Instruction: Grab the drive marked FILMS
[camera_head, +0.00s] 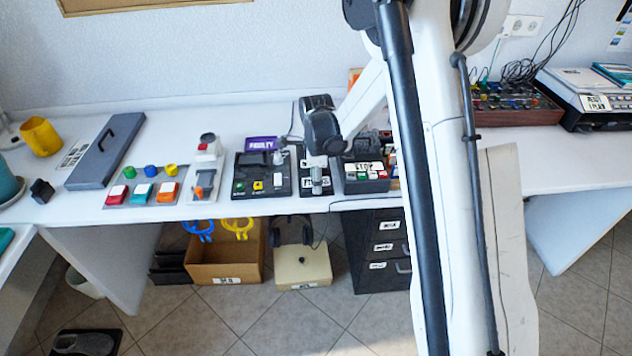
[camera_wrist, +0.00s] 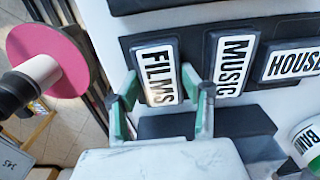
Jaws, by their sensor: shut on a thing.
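The drive marked FILMS (camera_wrist: 158,72) has a white label with black letters and a dark rim. It sits in a dark holder in the wrist view, with the drive marked MUSIC (camera_wrist: 233,65) beside it on the right. A third labelled drive (camera_wrist: 293,62) lies farther right. My gripper (camera_wrist: 160,80) is shut on the FILMS drive, with one green-padded finger on each side of it. In the head view my gripper (camera_head: 319,176) is low over the desk at the FILMS label, which it partly hides. I cannot tell whether the drive is lifted.
A dark bin with a STOP label (camera_head: 364,170) stands close on the right. A pink disc (camera_wrist: 48,60) is at the wrist view's left. The desk's front edge is near.

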